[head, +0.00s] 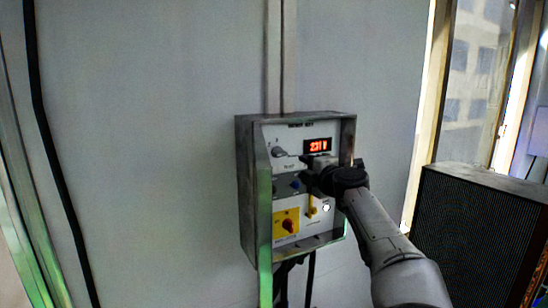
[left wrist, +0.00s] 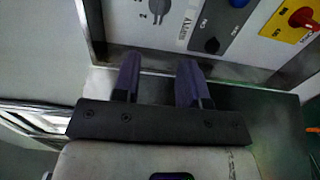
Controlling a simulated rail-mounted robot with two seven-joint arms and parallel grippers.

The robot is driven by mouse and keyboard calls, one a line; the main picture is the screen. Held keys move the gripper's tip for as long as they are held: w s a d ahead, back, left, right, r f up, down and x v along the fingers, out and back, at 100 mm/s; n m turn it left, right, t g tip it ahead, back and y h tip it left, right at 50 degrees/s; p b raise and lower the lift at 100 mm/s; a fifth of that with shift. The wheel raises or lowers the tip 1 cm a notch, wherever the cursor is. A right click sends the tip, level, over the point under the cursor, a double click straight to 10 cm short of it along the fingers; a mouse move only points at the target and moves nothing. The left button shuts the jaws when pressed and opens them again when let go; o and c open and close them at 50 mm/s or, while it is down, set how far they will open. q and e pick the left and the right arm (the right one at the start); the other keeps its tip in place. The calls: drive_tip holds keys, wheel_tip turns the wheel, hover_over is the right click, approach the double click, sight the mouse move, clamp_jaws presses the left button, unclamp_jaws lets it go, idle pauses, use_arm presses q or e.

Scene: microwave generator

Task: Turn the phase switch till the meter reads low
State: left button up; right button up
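The control box (head: 244,190) hangs on the grey wall. Its red-lit meter (head: 318,146) reads about 231 V. A grey rotary switch (head: 280,152), which looks like the phase switch, sits left of the meter. It shows at the top edge of the left wrist view (left wrist: 157,7), partly cut off, beside small printed marks. My left gripper (head: 312,178) is in front of the panel, below the meter in the head view. In the left wrist view its two fingers (left wrist: 160,80) are apart with nothing between them, clear of the switch. My right gripper is not in view.
The box's raised metal rim surrounds the panel. A black slatted cabinet (head: 475,230) stands at right.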

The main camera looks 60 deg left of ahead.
sight(282, 155)
use_arm(q)
drive_tip(key=a+p, duration=0.1)
drive_tip(key=a, duration=0.3)
drive_tip(key=a+p, duration=0.2)
drive_tip(key=a, duration=0.2)
drive_tip(key=w+a+p, duration=0.1)
drive_tip(key=a, duration=0.3)
drive_tip(key=shift+w+r, duration=0.1)
drive_tip(key=shift+a+p, duration=0.4)
drive_tip(key=shift+a, duration=0.15)
drive_tip(key=shift+c, duration=0.4)
clamp_jaws()
